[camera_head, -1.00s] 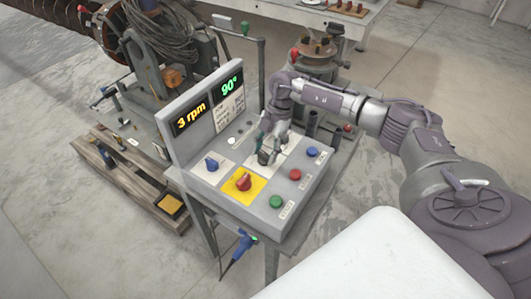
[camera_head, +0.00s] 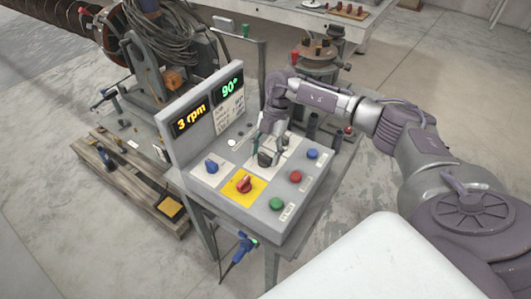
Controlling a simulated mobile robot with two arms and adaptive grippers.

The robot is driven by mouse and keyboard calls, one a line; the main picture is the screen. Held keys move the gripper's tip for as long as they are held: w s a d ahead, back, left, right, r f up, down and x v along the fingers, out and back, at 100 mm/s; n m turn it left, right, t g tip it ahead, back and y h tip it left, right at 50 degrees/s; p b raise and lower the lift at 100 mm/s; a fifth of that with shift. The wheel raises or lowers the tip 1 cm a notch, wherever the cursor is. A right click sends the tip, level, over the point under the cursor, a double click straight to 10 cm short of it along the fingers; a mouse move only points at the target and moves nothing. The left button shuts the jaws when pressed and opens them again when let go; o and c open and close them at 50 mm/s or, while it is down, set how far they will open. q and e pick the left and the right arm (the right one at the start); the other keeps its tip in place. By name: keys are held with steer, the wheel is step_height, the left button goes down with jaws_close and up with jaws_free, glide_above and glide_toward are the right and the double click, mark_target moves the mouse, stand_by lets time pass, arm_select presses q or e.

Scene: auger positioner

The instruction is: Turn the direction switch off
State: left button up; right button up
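The control panel (camera_head: 228,203) stands in the middle on a grey stand. Its displays read 3 rpm and 90°. A blue knob (camera_head: 211,166) sits on a white plate at left, and a red knob (camera_head: 244,184) on a yellow plate. A dark knob (camera_head: 265,158) sits on another white plate, partly covered by my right gripper (camera_head: 267,152). I cannot tell which knob is the direction switch, as labels are too small. My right gripper points down at the dark knob; whether its fingers touch it or are closed is unclear. My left gripper is not in view.
Green (camera_head: 276,204), red (camera_head: 295,177) and blue (camera_head: 312,154) push buttons line the panel's right side, close to my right gripper. The upright display board (camera_head: 207,121) rises behind. A wooden pallet (camera_head: 128,178) lies on the floor at left.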

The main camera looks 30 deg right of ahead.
steer(key=shift+o, duration=0.2)
steer(key=v, duration=1.2)
stand_by(0.4)
